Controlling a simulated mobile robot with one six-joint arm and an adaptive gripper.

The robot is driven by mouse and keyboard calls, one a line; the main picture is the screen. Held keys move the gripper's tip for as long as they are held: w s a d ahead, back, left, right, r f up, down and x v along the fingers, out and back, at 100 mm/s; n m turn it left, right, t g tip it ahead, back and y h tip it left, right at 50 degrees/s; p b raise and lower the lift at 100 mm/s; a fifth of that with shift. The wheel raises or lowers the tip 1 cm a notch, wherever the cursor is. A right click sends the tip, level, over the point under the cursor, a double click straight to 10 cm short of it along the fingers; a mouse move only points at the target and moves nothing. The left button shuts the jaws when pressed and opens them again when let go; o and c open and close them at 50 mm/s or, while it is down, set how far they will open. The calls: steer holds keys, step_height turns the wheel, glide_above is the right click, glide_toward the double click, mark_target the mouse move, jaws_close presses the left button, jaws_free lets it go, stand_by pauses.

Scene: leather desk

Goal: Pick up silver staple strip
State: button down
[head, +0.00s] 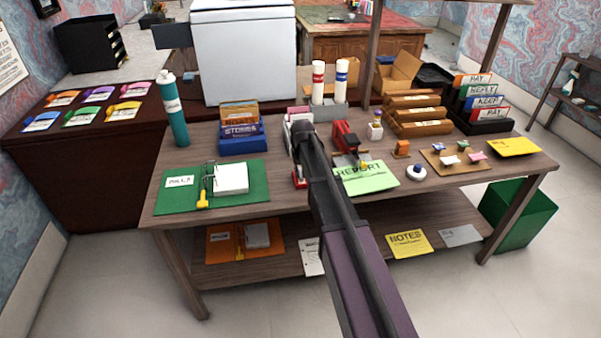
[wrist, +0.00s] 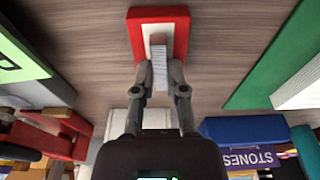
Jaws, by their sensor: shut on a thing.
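The silver staple strip (wrist: 159,52) shows in the wrist view as a small ridged grey bar. It lies over a red tray or box (wrist: 177,32) with a white inner area. My gripper (wrist: 160,72) has its two fingers on either side of the strip's near end, shut on it. I cannot tell whether the strip still touches the red piece. In the head view my arm hides the strip and the fingers; only an edge of the red piece (head: 299,180) shows left of the arm.
A red stapler (head: 344,138), a blue box (head: 243,143) and a white box stand close behind. Bare wood (head: 280,167) shows near the clipboard.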

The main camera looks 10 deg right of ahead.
steer(key=shift+r+p, duration=1.6)
steer(key=shift+r, duration=0.15)
steer(key=s+r+p, duration=0.1)
steer(key=s, duration=1.5)
steer(key=shift+a, duration=0.2)
